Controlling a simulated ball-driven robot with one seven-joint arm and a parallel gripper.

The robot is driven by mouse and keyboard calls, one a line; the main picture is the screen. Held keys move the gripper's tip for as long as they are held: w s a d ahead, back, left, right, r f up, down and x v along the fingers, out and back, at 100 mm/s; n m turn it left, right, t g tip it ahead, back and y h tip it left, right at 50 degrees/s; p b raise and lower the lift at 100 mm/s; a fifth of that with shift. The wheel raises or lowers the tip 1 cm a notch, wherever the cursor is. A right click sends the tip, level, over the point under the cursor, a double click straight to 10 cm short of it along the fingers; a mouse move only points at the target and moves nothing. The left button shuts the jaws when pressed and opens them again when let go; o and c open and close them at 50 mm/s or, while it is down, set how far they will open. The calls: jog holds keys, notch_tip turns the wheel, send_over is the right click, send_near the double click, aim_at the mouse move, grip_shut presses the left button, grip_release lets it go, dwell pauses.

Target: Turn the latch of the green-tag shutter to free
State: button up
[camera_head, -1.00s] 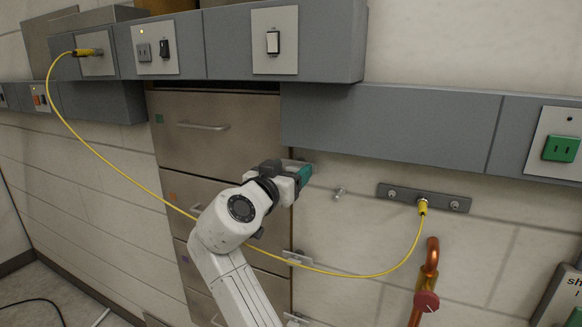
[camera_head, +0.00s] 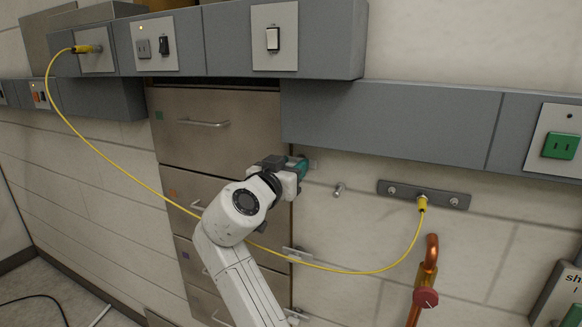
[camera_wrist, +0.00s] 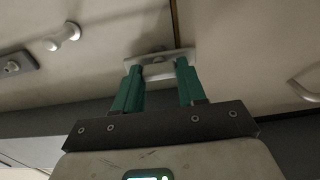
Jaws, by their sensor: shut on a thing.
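The green-tag shutter (camera_head: 215,140) is the top metal panel of the stack, with a small green tag (camera_head: 159,115) at its upper left and a bar handle. Its latch is at the right edge, largely hidden by my gripper (camera_head: 301,168) in the head view. In the wrist view the pale metal latch (camera_wrist: 158,72) lies between the teal fingertips of my gripper (camera_wrist: 159,69), across the dark seam at the shutter's edge. The gripper is shut on the latch. The latch's exact angle against the shutter is hard to tell.
More shutters with other tags and latches (camera_head: 296,254) are below. A yellow cable (camera_head: 130,172) sags across the front to a wall plate (camera_head: 450,201). A wall peg (camera_head: 339,189) and a copper pipe with a red knob (camera_head: 426,298) are to the right. Grey trunking (camera_head: 390,125) runs above.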

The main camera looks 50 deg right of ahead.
jog(key=shift+n, duration=0.3)
jog(key=n+p, duration=0.2)
jog(key=n, duration=0.2)
jog(key=shift+w, duration=0.1)
jog(key=n+p, duration=0.2)
jog(key=n, duration=0.2)
jog(key=shift+a+n+p, duration=0.1)
jog(key=shift+n+p, duration=0.25)
jog(key=shift+n, duration=0.05)
jog(key=n+p, duration=0.4)
jog(key=n, duration=0.1)
jog(key=shift+w, duration=0.1)
jog(key=shift+f+n+p, duration=0.2)
jog(key=shift+n+p, duration=0.85)
jog(key=shift+n, duration=0.65)
jog(key=o, duration=1)
jog(key=shift+o, duration=0.2)
